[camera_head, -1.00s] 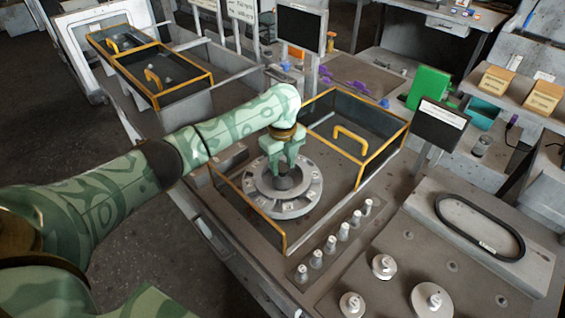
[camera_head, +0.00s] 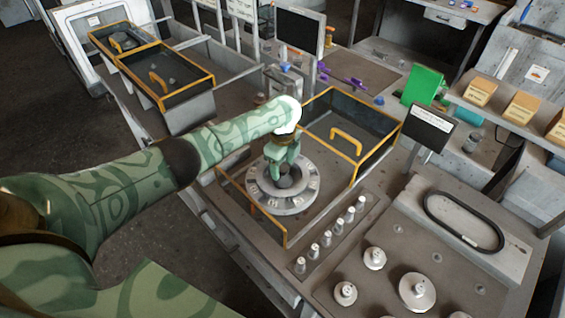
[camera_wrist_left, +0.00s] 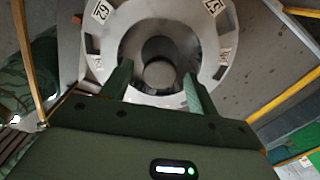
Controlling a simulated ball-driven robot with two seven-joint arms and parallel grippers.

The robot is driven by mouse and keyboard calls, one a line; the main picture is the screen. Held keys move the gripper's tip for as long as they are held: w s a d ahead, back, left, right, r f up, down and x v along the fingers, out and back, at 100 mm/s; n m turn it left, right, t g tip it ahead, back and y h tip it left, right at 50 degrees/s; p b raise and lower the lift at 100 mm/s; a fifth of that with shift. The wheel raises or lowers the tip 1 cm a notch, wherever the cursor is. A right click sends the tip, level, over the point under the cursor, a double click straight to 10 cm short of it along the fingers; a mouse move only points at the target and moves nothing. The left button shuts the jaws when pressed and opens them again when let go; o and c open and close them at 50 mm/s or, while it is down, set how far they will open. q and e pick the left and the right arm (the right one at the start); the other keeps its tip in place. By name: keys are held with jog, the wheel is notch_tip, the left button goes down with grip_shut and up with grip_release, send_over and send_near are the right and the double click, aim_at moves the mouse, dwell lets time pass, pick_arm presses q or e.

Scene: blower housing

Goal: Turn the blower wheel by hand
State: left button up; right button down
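The blower wheel is a round grey disc (camera_head: 261,199) with numbered labels around its rim, lying flat inside a yellow-edged frame in the head view. Its ring also shows at the top of the left wrist view (camera_wrist_left: 112,38). A dark round hub (camera_wrist_left: 158,73) stands at its centre. My left gripper (camera_head: 283,176) is over the wheel's centre, pointing down. In the left wrist view its two fingers (camera_wrist_left: 157,78) are apart, one on each side of the hub, with visible gaps. Whether the tips touch the wheel is unclear. My right gripper is in no view.
A yellow-edged cover with a yellow handle (camera_head: 345,138) stands open right behind the wheel. A row of pegs (camera_head: 326,239) lies in front right. A belt on a block (camera_head: 464,220) and small pulleys (camera_head: 417,290) are further right.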

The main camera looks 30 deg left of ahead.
aim_at(283, 167)
pick_arm(q)
jog(key=shift+r, duration=0.1)
notch_tip(283, 167, up, 16)
jog(key=p, duration=0.6)
